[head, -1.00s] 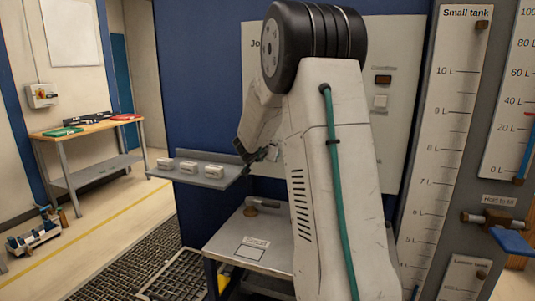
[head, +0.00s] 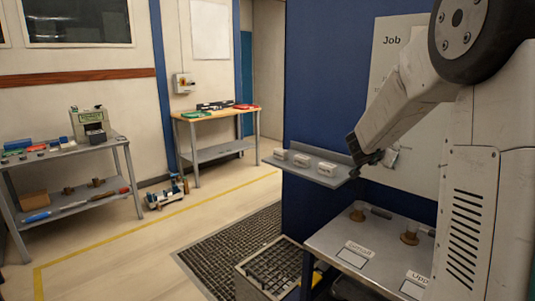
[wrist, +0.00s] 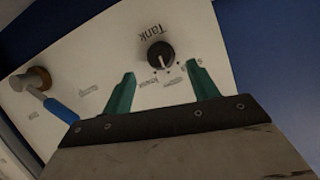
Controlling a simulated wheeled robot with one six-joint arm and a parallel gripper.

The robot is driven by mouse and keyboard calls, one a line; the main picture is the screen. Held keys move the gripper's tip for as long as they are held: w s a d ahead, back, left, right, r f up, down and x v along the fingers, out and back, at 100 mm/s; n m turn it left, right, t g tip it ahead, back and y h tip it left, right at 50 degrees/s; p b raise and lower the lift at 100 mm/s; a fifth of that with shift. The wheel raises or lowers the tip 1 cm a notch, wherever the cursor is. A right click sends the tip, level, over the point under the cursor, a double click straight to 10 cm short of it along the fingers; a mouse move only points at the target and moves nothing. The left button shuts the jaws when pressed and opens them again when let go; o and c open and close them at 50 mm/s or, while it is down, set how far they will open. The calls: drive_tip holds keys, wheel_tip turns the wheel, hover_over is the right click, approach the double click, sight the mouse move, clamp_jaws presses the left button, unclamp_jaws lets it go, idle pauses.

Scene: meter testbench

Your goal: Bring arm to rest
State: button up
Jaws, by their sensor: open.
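My gripper (head: 368,160) is at the end of my arm, at the right side of the head view, beside the right end of a small grey shelf (head: 335,179). In the wrist view my gripper (wrist: 162,88) shows two green fingers spread apart with nothing between them. Beyond the fingers is a white panel (wrist: 105,60) with a black knob (wrist: 161,56) labelled "Tank". A lever with a blue handle (wrist: 62,110) is at the left of that view. My arm hides part of the job board (head: 390,70).
Several small white blocks (head: 302,160) sit on the shelf. Below it is a grey bench (head: 330,235) with brass fittings (head: 357,211). A wooden-topped table (head: 215,113) and a cluttered workbench (head: 75,147) stand at the left. The floor between (head: 215,212) is largely clear.

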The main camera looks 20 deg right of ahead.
drive_tip(key=w+a+f+n+t+y, duration=0.35)
drive_tip(key=a+y, duration=0.25)
drive_tip(key=a, duration=0.3)
drive_tip(key=s+a+f+n+g+y, duration=0.1)
drive_tip(key=s+a+n+y, duration=0.2)
drive_tip(key=a, duration=0.6)
drive_tip(key=s+a+f+n+g+y, duration=0.1)
drive_tip(key=s+a+n+y, duration=0.1)
drive_tip(key=s+a+y, duration=0.45)
drive_tip(key=s+a+n+g+h, duration=0.1)
drive_tip(key=s+a, duration=0.3)
drive_tip(key=s, duration=0.4)
drive_tip(key=s+a+r+n+g+h, duration=0.1)
drive_tip(key=s+a+n+g, duration=0.2)
drive_tip(key=s, duration=0.6)
drive_tip(key=s+a+r+n+g+h, duration=0.1)
drive_tip(key=s+a+n+g, duration=0.1)
drive_tip(key=s+a, duration=0.4)
drive_tip(key=s, duration=0.3)
drive_tip(key=shift+s+a+r, duration=0.15)
drive_tip(key=shift+a+r, duration=0.1)
drive_tip(key=shift+a, duration=0.05)
